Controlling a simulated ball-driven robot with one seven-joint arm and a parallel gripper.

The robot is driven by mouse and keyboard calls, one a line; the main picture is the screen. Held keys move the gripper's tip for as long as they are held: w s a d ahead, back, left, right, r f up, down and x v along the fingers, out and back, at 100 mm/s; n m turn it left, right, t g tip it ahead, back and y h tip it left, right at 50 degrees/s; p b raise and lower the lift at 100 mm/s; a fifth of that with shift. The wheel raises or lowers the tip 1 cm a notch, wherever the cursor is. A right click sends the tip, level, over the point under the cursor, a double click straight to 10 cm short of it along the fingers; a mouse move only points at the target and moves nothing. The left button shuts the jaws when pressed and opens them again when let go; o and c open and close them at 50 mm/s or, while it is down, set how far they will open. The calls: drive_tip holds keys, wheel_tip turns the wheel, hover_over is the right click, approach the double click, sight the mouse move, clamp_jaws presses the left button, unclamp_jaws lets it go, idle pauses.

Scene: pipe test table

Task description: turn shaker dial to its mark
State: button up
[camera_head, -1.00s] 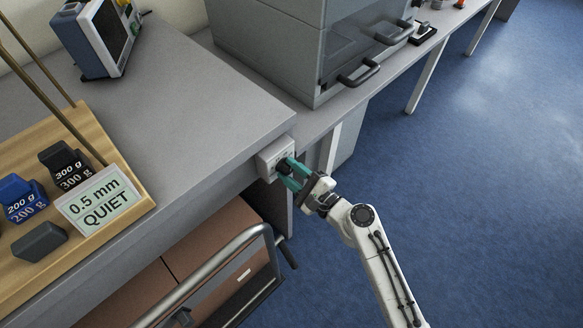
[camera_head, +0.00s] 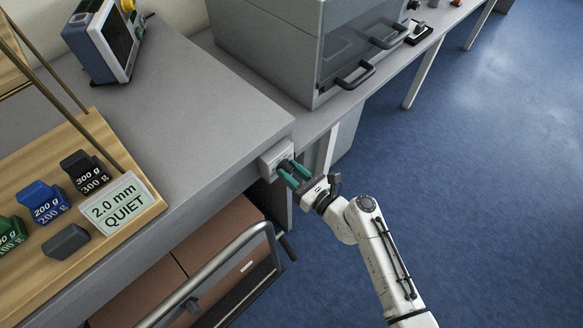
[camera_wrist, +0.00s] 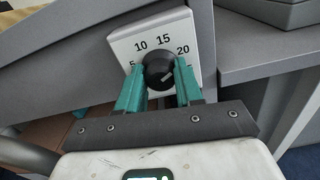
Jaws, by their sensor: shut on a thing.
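The shaker dial is a round black knob (camera_wrist: 158,70) on a pale square plate (camera_wrist: 125,42) marked 5, 10, 15 and 20. The plate (camera_head: 270,160) sits at the front corner of the grey bench in the head view. My gripper (camera_wrist: 160,76) has its teal fingers on both sides of the knob and is shut on it. A short white line shows on the knob's face, seemingly at its lower right; its exact aim is hard to tell. My gripper also shows at the dial in the head view (camera_head: 289,170).
A wooden tray (camera_head: 150,215) holds blocks labelled 200 g and 300 g and a grey block (camera_head: 66,241). A monitor (camera_head: 104,40) and a grey cabinet (camera_head: 265,50) stand on the benches. A metal rail (camera_head: 225,262) lies below the bench edge. The blue floor at right is clear.

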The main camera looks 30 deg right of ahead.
drive_tip(key=m+p, duration=0.3)
drive_tip(key=m, duration=0.3)
drive_tip(key=shift+d+p, duration=0.1)
drive_tip(key=shift+p, duration=0.25)
drive_tip(key=shift+f+m+p, duration=0.15)
drive_tip(key=shift+m+p, duration=0.75)
drive_tip(key=shift+m, duration=1)
drive_tip(key=shift+s, duration=0.1)
drive_tip(key=o, duration=1)
drive_tip(key=shift+o, duration=0.2)
drive_tip(key=v, duration=1)
drive_tip(key=shift+s, duration=0.3)
drive_tip(key=shift+d, duration=0.1)
